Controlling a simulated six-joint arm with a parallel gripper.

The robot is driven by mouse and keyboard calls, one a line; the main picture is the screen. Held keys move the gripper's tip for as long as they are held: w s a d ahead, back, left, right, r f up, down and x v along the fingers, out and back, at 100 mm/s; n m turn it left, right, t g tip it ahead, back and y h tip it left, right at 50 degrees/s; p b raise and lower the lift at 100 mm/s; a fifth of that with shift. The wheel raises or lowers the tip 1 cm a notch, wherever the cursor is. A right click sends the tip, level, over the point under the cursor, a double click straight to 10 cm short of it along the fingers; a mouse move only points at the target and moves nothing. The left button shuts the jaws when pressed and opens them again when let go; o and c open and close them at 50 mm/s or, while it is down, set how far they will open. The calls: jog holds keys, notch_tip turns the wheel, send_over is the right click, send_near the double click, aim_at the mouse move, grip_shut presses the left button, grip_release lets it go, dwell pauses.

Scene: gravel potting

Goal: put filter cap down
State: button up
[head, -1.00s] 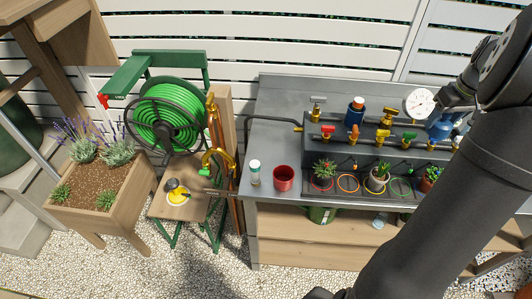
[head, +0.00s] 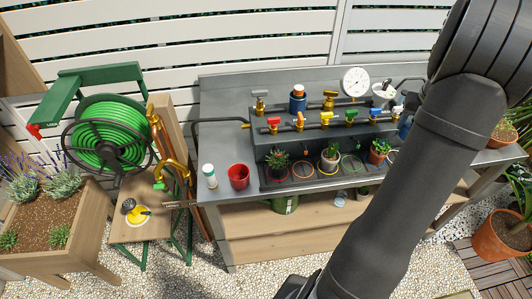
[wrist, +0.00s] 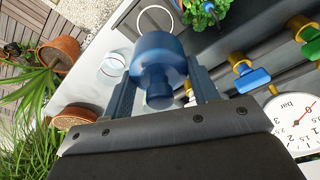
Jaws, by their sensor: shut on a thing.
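In the wrist view my gripper (wrist: 160,78) is shut on a blue, round, stepped cap (wrist: 158,52), the filter cap. One finger lies on each side of it. The cap's far face is hidden, and I cannot tell whether it touches anything below. A clear round cup (wrist: 112,65) stands on the light bench surface (wrist: 92,88) close to the cap's left. A pale ring (wrist: 155,18) is marked just beyond. In the head view my arm covers the gripper; a blue part shows beside the arm, too hidden to name.
The pressure gauge (wrist: 295,122) and the blue valve handle (wrist: 253,80) are close on the right in the wrist view. A potted plant (wrist: 208,12) stands beyond the cap. In the head view the bench holds a red pot (head: 239,177) and a white bottle (head: 209,176).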

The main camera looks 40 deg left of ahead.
jog(key=w+a+r+n, duration=0.1)
jog(key=a+r, duration=0.5)
jog(key=a, duration=0.4)
jog(key=a+r+n, duration=0.2)
jog(key=a+r, duration=0.5)
jog(key=a, duration=0.3)
jog(key=w+a+r+n, duration=0.1)
jog(key=a+r, duration=0.5)
jog(key=a, duration=0.4)
jog(key=s+a+f+n+g, duration=0.1)
jog(key=s+a+f+n, duration=0.5)
jog(key=s+a+f, duration=1.15)
jog(key=s+a+f+n+y, duration=0.1)
jog(key=s+f+n, duration=0.1)
jog(key=s, duration=0.8)
jog(key=s+a+f+n, duration=0.2)
jog(key=s, duration=0.7)
jog(key=shift+g, duration=0.4)
jog(key=f, duration=0.5)
jog(key=shift+s+d+f, duration=0.35)
jog(key=shift+f, duration=2)
